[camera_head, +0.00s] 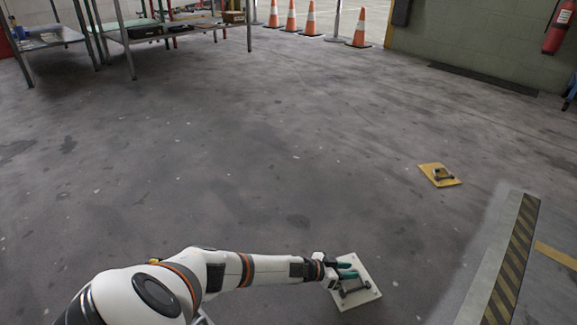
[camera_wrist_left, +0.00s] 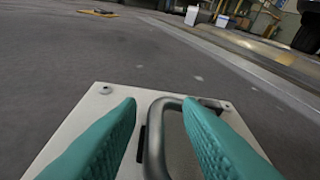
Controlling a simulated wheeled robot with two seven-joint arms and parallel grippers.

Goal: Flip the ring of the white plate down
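The white plate (camera_head: 368,294) lies on the floor at the bottom of the head view, and it also shows in the left wrist view (camera_wrist_left: 90,122). Its grey metal ring (camera_wrist_left: 154,145) stands in the wrist view between my two teal fingers, closer to the right-hand one. My left gripper (camera_head: 347,270) is over the plate with its fingers apart on either side of part of the ring. Whether a finger touches the ring, and the ring's exact tilt, I cannot tell. The fingers hide part of the plate and ring. My right gripper is not in view.
A yellow plate (camera_head: 427,168) with a dark ring lies on the floor farther back. A striped black and yellow strip (camera_head: 512,262) runs along a raised edge at right. Metal tables (camera_head: 120,36) and several orange cones (camera_head: 291,18) stand far off. The middle floor is clear.

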